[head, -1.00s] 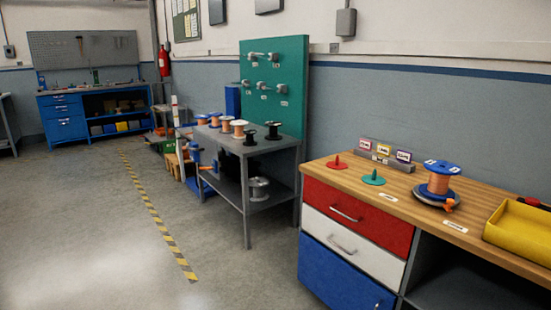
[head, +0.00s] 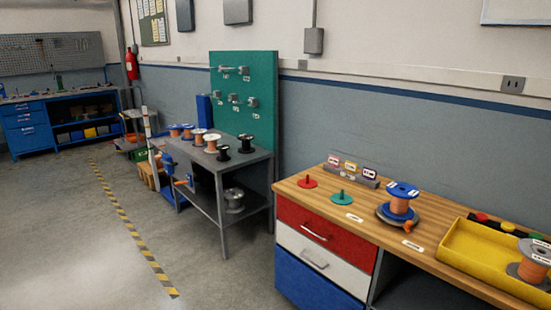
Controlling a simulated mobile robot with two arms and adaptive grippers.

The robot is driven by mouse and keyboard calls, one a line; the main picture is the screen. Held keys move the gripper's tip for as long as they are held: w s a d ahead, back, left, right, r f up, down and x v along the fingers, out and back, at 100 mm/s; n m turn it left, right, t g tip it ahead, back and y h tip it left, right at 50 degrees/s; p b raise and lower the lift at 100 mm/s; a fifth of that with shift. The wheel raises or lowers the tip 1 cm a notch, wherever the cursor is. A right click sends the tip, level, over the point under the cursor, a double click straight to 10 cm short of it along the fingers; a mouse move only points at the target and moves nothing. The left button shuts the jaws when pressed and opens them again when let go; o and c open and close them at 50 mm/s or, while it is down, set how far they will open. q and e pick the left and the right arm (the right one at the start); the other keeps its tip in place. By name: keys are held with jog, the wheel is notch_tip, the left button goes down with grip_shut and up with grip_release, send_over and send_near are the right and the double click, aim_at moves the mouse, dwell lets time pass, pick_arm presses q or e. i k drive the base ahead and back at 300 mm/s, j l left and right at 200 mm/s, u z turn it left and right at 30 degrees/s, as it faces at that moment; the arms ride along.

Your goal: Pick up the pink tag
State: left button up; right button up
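A grey holder (head: 352,177) stands at the back of the wooden workbench top (head: 440,236). It holds a row of three small tags with white faces and coloured borders. The left tag (head: 334,160) has a reddish or pinkish border. The middle tag (head: 350,166) looks yellowish and the right tag (head: 369,174) looks purplish. They are too small for me to be sure which one is pink. Neither of my grippers shows in the head view.
Red (head: 307,182) and green (head: 342,197) spindle discs and a blue-flanged spool (head: 399,206) on a round base stand on the bench. A yellow tray (head: 480,250) lies at right. A grey table (head: 225,164) with spools stands left; the floor (head: 80,240) ahead is open.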

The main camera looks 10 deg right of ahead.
aim_at(335, 161)
jog(key=i+z, duration=0.25)
jog(key=z, duration=0.15)
jog(key=i+j+z, duration=0.15)
jog(key=z, duration=0.3)
jog(key=i+j+z, duration=0.2)
jog(key=z, duration=0.2)
